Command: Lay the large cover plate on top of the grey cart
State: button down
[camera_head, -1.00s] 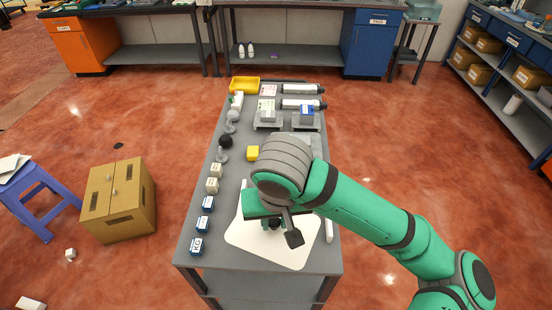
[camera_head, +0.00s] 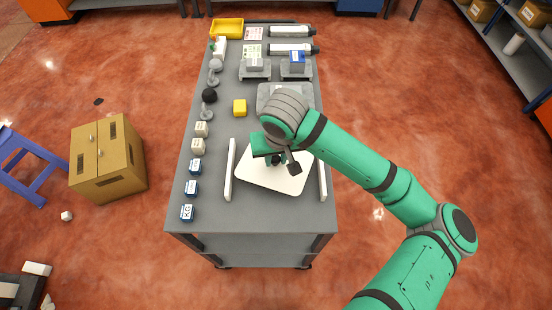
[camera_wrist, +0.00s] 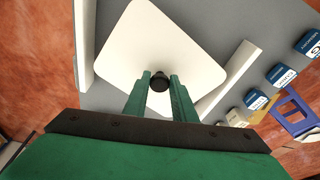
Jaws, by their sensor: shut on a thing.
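The large cover plate (camera_head: 262,177) is a white, round-cornered sheet with a black knob (camera_wrist: 160,82) in its middle. My gripper (camera_head: 277,160) is shut on the knob, and the wrist view shows its two green fingers on either side of it. The plate is over the near part of the grey cart (camera_head: 245,218), between two white bars (camera_head: 230,170) (camera_head: 322,180), and looks turned a little relative to them. I cannot tell whether it touches the cart top. My wrist hides the plate's far edge in the head view.
A yellow cube (camera_head: 239,108), a grey part (camera_head: 270,97) and scales (camera_head: 255,72) are farther back. A brown cabinet (camera_head: 108,160) stands left of the cart.

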aim_at(277, 164)
jog(key=shift+w+d+f, duration=0.1)
jog(key=shift+d+f, duration=0.1)
jog(key=shift+f, duration=1)
jog(key=shift+s+a+f, duration=0.15)
jog(key=shift+s+a, duration=0.05)
jog(key=shift+s+d+f, duration=0.1)
jog(key=shift+f, duration=0.05)
jog(key=c, duration=1.5)
grip_release()
jog(key=shift+o, duration=0.2)
jog(key=shift+r, duration=0.45)
jog(key=v, duration=1.1)
jog(key=shift+r, duration=0.2)
